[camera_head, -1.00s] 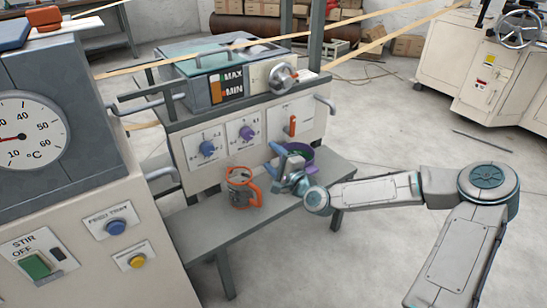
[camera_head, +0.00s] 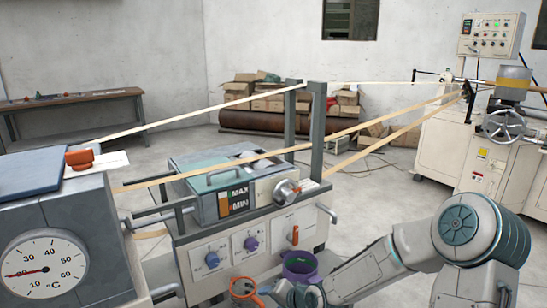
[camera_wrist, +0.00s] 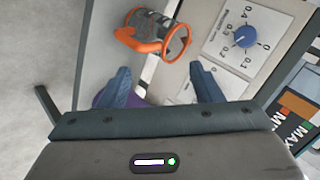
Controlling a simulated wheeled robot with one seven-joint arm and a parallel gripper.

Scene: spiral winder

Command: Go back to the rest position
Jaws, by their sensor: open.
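My gripper (camera_wrist: 162,86) is open in the wrist view, its two blue fingers apart with nothing between their tips. In the head view my gripper (camera_head: 300,297) shows only partly at the bottom edge, in front of a green container with a purple rim (camera_head: 300,264). A see-through jug with orange bands and handle (camera_head: 244,288) stands to its left, cut off by the frame. The jug also shows beyond the fingers in the wrist view (camera_wrist: 152,36). A bit of purple shows behind the left finger; I cannot tell how close it is.
The control panel with blue, purple and orange knobs (camera_head: 250,244) stands just behind the jug and container. A cabinet with a temperature dial (camera_head: 45,270) is at the left. Tan straps (camera_head: 220,170) cross above the machine.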

